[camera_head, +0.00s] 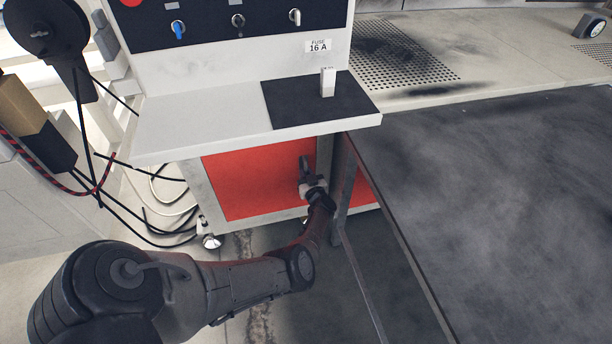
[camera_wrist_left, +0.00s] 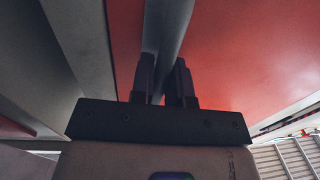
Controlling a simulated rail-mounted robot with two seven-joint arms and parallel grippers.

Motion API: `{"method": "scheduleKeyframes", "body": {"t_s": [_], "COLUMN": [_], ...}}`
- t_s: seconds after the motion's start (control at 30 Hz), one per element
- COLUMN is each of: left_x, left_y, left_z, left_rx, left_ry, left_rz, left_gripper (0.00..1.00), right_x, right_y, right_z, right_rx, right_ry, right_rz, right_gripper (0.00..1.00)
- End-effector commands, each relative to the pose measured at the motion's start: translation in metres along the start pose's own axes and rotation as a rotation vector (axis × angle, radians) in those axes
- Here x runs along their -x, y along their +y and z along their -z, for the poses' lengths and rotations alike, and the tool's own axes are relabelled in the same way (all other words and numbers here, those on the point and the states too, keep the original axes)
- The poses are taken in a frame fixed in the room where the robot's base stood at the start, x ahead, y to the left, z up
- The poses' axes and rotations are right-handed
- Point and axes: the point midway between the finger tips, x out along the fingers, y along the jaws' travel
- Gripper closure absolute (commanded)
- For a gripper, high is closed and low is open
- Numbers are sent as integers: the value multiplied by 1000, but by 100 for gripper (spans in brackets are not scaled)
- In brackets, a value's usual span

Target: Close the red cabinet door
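The red cabinet door (camera_head: 245,182) is the red panel in the front of the white cabinet, below its ledge. From above it looks about in line with the cabinet frame, but I cannot tell whether a gap is left. My left gripper (camera_head: 305,168) is at the right part of the door. In the left wrist view the red surface (camera_wrist_left: 240,55) fills the right side. A grey bar, which looks like the door handle (camera_wrist_left: 168,30), runs between the close-set fingers of my left gripper (camera_wrist_left: 165,78); they appear shut on it. My right gripper is not in view.
A dark table (camera_head: 500,200) stands on the right, its leg (camera_head: 343,185) close beside my left gripper. The cabinet ledge (camera_head: 200,125) overhangs the door. Cables (camera_head: 150,210) hang at the left. Open floor (camera_head: 290,320) lies in front.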

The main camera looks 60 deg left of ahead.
Motion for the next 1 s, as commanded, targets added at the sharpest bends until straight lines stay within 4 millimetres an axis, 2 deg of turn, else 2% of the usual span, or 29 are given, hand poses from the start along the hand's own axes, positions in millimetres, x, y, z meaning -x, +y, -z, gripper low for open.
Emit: {"method": "scheduleKeyframes", "body": {"t_s": [0.1,0.33,0.47,0.7,1.0], "left_x": [0,2,13,56,109], "left_y": [-1,-1,0,0,-1], "left_z": [-5,-2,0,3,1], "left_rx": [-4,-2,-2,-2,-2], "left_ry": [-7,-4,-6,-5,-5], "left_rz": [-3,-1,-3,-3,-2], "left_gripper": [76,76,76,76,76], "right_x": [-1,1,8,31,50], "right_y": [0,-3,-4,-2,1], "right_z": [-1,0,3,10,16], "right_rx": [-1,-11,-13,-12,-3], "right_ry": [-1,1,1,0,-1], "right_rz": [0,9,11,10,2], "right_gripper": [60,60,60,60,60]}}
